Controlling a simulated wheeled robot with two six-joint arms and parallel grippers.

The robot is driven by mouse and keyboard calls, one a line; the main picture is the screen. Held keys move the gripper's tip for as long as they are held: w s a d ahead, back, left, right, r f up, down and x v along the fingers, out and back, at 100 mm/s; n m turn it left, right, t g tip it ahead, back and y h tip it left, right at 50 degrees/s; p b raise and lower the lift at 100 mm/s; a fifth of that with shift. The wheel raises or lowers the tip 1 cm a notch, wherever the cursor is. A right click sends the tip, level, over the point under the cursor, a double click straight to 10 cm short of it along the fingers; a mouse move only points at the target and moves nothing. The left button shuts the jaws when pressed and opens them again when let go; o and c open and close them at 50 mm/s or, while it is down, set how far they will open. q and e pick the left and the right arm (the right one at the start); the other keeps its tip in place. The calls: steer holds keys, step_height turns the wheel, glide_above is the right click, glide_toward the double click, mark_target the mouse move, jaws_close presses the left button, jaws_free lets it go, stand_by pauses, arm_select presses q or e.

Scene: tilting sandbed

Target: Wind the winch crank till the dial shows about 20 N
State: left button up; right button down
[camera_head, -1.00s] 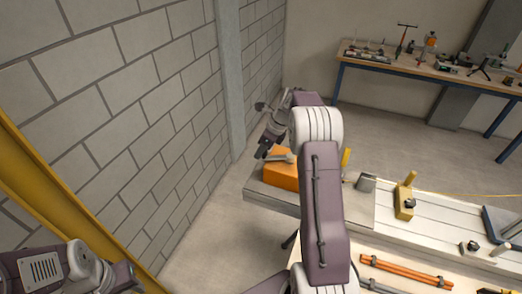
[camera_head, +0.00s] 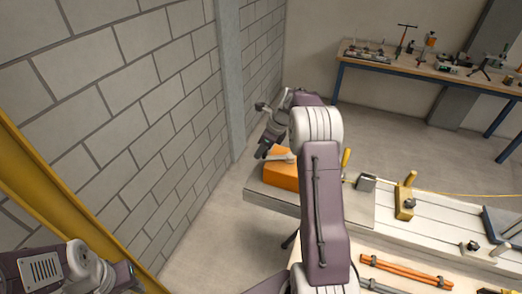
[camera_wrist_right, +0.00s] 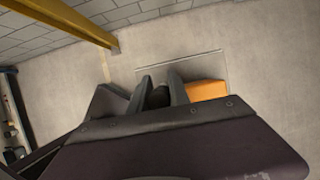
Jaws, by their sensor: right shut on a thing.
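The orange winch housing (camera_head: 279,176) sits at the left end of the grey bench, partly behind my right arm. A pale grey crank part (camera_head: 284,157) shows at its top. My right gripper (camera_head: 263,153) is at the housing's upper left. In the right wrist view its two fingers (camera_wrist_right: 161,82) are closed around a dark piece (camera_wrist_right: 160,97), which looks like the crank's grip. The orange housing (camera_wrist_right: 207,91) is just right of the fingers there. I cannot make out the dial or its reading. My left arm shows at the lower left, its gripper out of view.
The grey bench (camera_head: 355,205) runs to the right with a yellow fitting (camera_head: 405,202) and a thin line along it. Orange rods (camera_head: 398,270) lie in front. A block wall (camera_head: 120,110) stands left; a tool table (camera_head: 440,75) stands at the back.

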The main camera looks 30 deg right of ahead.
steer(key=shift+d, duration=0.1)
steer(key=w+d+m+p, duration=0.1)
steer(key=p, duration=0.2)
steer(key=w+d+m+h+p, duration=0.1)
steer(key=m+p, duration=0.1)
steer(key=p, duration=0.1)
steer(key=w+d+m+t+p, duration=0.1)
steer(key=m+p, duration=0.1)
steer(key=p, duration=0.1)
steer(key=shift+w+r+h+p, duration=0.1)
steer(key=shift+w+h+p, duration=0.2)
steer(key=shift+w+p, duration=0.1)
steer(key=c, duration=1.2)
jaws_free()
steer(key=shift+c, duration=0.2)
steer(key=shift+d, duration=0.1)
steer(key=shift+s, duration=0.1)
